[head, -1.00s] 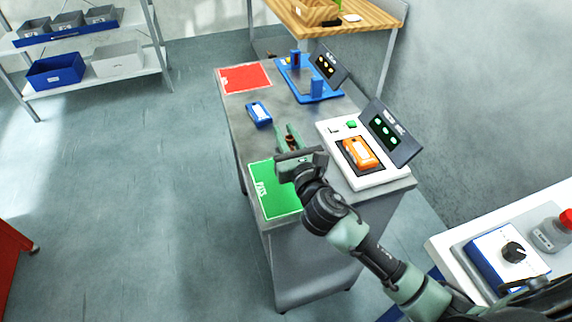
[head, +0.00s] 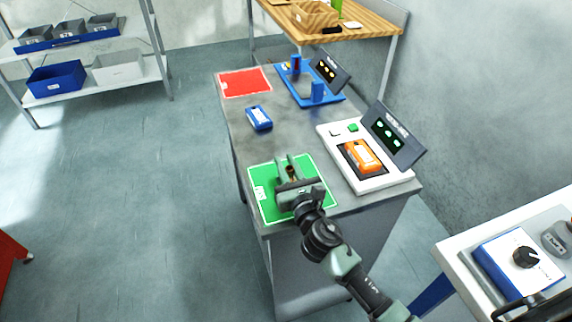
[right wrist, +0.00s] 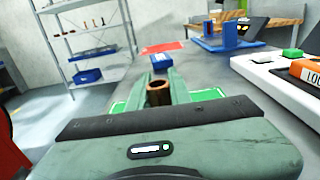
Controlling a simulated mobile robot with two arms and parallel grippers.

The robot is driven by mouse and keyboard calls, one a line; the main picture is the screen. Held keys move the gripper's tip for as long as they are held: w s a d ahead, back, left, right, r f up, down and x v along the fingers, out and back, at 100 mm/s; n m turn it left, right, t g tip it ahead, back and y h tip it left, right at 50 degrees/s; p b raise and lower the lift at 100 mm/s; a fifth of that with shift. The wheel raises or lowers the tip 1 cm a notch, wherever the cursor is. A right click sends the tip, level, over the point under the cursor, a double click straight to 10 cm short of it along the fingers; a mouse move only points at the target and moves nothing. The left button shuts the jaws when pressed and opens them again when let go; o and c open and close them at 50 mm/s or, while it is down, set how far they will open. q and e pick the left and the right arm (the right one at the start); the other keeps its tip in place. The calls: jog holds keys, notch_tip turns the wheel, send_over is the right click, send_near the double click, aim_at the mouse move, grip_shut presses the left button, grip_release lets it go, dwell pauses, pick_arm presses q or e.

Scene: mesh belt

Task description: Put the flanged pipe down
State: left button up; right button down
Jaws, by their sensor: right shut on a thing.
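The flanged pipe (right wrist: 158,92) is a small brown, copper-coloured hollow piece, seen with its open end up in the right wrist view. My right gripper (head: 292,170) is shut on it, with a green finger on each side. In the head view the pipe (head: 292,174) shows only as a small brown patch between the fingers. The gripper and pipe are over the green mat (head: 262,205) at the near end of the grey table. I cannot tell whether the pipe touches the mat. My left gripper is not in view.
A white tester (head: 400,183) with an orange device (head: 362,155) stands right of the mat. A blue device (head: 259,118) lies beyond it. A red mat (head: 244,82) and a blue fixture (head: 312,97) are at the far end.

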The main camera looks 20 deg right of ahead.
jog(key=c, duration=1.7)
grip_release()
jog(key=shift+f, duration=0.15)
jog(key=o, duration=0.4)
